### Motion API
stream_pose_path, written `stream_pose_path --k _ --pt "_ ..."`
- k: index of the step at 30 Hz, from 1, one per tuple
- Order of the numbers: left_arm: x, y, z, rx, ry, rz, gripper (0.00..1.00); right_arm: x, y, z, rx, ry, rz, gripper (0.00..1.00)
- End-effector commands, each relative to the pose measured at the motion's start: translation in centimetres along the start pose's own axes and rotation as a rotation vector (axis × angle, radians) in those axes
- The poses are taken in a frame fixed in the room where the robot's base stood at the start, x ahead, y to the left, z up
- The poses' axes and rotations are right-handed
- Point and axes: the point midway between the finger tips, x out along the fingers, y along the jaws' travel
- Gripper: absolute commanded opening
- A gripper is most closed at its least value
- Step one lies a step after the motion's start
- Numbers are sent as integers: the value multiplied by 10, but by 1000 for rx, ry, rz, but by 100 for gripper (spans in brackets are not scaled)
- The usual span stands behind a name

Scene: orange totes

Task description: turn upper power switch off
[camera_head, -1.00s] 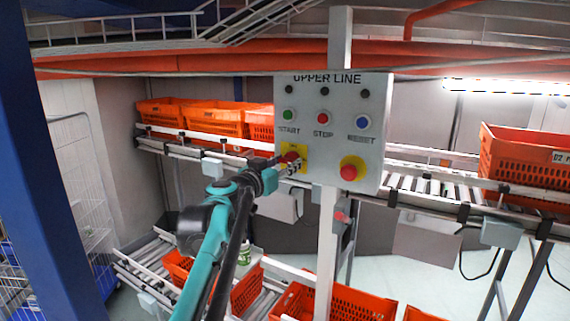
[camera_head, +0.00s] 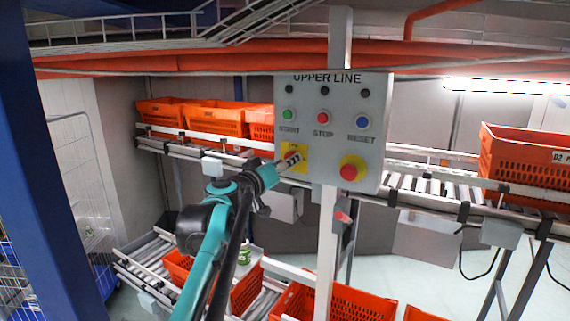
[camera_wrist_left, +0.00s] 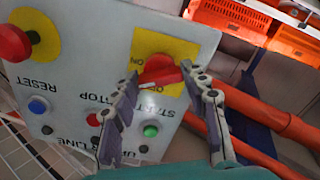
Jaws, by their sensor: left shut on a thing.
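The grey control panel marked "UPPER LINE" (camera_head: 330,135) stands on a white post. Its power switch is a red rotary knob (camera_wrist_left: 160,68) on a yellow plate (camera_head: 297,150) at the panel's lower left. In the wrist view the plate (camera_wrist_left: 150,42) appears upside down. My left gripper (camera_head: 290,160) reaches the plate from the left and covers the knob in the head view. In the wrist view its fingers (camera_wrist_left: 160,77) lie on both sides of the knob, shut on it. My right gripper is not in view.
A red emergency button (camera_head: 352,168) on yellow sits right of the switch. Green (camera_head: 289,115), red (camera_head: 323,118) and blue (camera_head: 362,122) buttons are above. Conveyors with orange totes (camera_head: 215,118) run behind the panel. A dark grey box with a red part (camera_head: 342,217) is on the post below.

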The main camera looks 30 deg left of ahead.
Motion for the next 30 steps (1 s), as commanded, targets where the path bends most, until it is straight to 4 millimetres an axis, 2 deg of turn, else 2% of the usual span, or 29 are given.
stream_pose_path --k 21,30 --pt "0 0 0 -679 1 0 16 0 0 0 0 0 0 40" --pt "0 0 0 -919 1 -1 16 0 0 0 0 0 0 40"
